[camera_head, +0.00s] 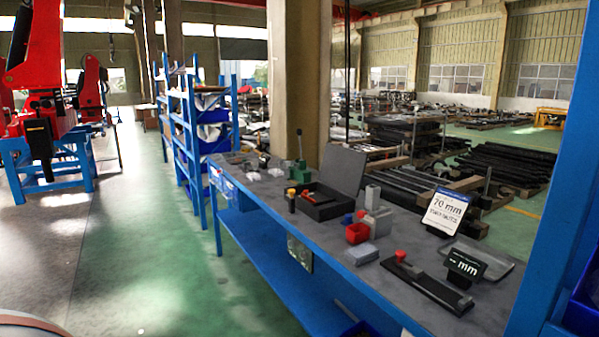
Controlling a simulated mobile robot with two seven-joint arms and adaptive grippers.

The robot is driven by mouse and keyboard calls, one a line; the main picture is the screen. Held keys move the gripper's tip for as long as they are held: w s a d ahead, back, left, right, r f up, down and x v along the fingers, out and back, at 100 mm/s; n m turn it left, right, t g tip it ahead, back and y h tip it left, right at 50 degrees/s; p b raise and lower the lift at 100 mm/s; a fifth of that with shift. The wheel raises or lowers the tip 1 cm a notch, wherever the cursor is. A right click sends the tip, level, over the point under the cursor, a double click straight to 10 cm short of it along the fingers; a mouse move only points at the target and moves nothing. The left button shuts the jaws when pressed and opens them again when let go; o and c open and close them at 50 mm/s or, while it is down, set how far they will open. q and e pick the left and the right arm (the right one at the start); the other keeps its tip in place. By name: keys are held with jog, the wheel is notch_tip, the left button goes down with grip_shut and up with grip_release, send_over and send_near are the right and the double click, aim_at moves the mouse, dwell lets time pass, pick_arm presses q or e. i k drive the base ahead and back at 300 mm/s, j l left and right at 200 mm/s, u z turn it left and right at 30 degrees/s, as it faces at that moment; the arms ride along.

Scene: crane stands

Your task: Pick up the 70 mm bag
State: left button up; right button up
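A white bag or card with a dark blue top edge (445,212) reads "70 mm" in large print, with a smaller line below it. It stands tilted near the right end of the blue workbench (330,245), at the back edge. Its lower part is close to a small black display reading "-- mm" (465,264); I cannot tell whether they touch. Neither of my grippers shows in the head view.
A black tool with a red knob (425,283) lies in front of the display. A flat grey tray (485,256) sits beside it. An open black case (318,205), red and grey parts, and a clear block (361,254) stand farther left. A blue post (560,170) rises at right.

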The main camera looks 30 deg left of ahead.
aim_at(253, 176)
jog(key=z, duration=3.1)
jog(key=k+j+z, duration=0.2)
jog(key=z, duration=0.15)
jog(key=k+j+z, duration=0.15)
jog(key=k+z, duration=0.2)
jog(key=k+j, duration=0.15)
jog(key=k, duration=0.3)
jog(key=k+j, duration=0.1)
jog(key=k, duration=0.3)
jog(key=k+z, duration=0.1)
jog(key=k, duration=1.8)
jog(key=k+u, duration=0.15)
jog(key=u, duration=0.2)
jog(key=k+u, duration=0.1)
jog(key=u, duration=0.2)
jog(key=k+j+u, duration=0.1)
jog(key=u, duration=1.85)
